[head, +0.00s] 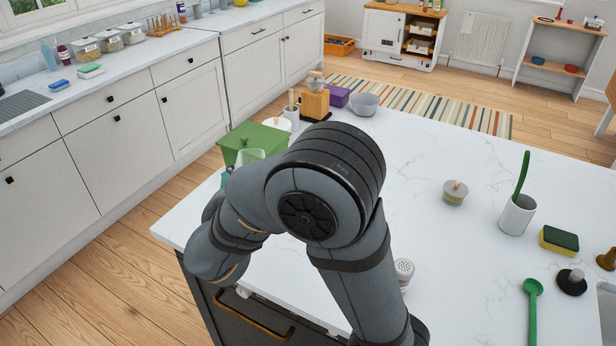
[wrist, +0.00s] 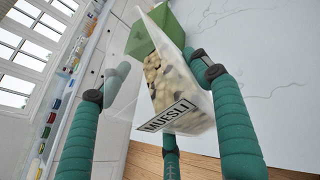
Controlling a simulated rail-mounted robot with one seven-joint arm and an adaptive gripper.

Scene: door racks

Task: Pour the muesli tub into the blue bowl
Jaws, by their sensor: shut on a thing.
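In the wrist view, my gripper (wrist: 160,78) has teal fingers around a clear tub with a MUESLI label (wrist: 170,115). The tub holds pale muesli pieces and looks tilted, one end towards a green box (wrist: 140,40). My gripper is shut on the tub; the left finger's contact is hard to tell. In the head view, my arm hides the gripper and most of what it holds. No clearly blue bowl shows on the island; a grey bowl (head: 364,104) stands at its far edge, and my arm may hide others.
The green box (head: 253,143) stands at the island's left edge, with a wooden block (head: 315,102) and a white pot (head: 277,125) nearby. A shaker (head: 404,270) is right of my arm. A lidded jar (head: 455,192) and white holder (head: 517,214) stand farther right.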

